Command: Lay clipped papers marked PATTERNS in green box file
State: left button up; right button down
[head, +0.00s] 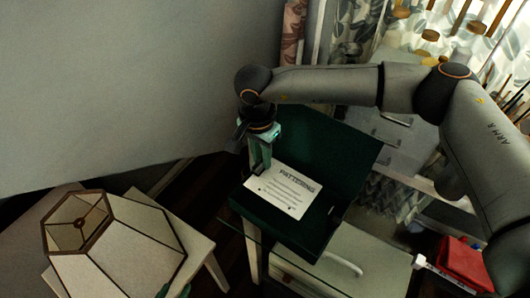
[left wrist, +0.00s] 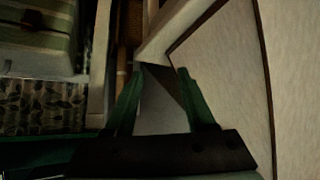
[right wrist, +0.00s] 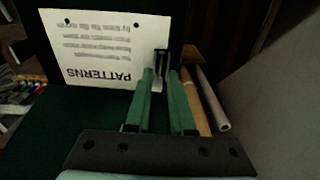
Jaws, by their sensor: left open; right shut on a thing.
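The white papers marked PATTERNS (head: 285,190) lie flat over the inside of the open green box file (head: 335,150). In the right wrist view the papers (right wrist: 105,50) show a dark clip (right wrist: 161,62) at one edge. My right gripper (head: 262,168) is shut at that clipped edge, its fingertips (right wrist: 160,75) around the clip. I cannot tell whether the papers touch the box bottom. My left gripper (left wrist: 160,85) is open and empty beside the lampshade; in the head view only a bit of it shows at the bottom edge.
A cream lampshade (head: 130,255) stands at the lower left, close to my left gripper. Rolled tubes (right wrist: 212,98) lie beside the box. A red object (head: 465,262) is at the lower right. A grey wall (head: 130,80) rises on the left.

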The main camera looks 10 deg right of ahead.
aim_at(262, 173)
jog(key=shift+f+b, duration=0.35)
jog(key=shift+f, duration=0.55)
notch_tip(262, 173, down, 3)
jog(key=shift+r+b, duration=0.1)
jog(key=shift+b, duration=1.15)
jog(key=shift+f+b, duration=0.75)
jog(key=shift+f, duration=0.05)
jog(key=c, duration=0.8)
grip_release()
jog(key=shift+o, duration=0.5)
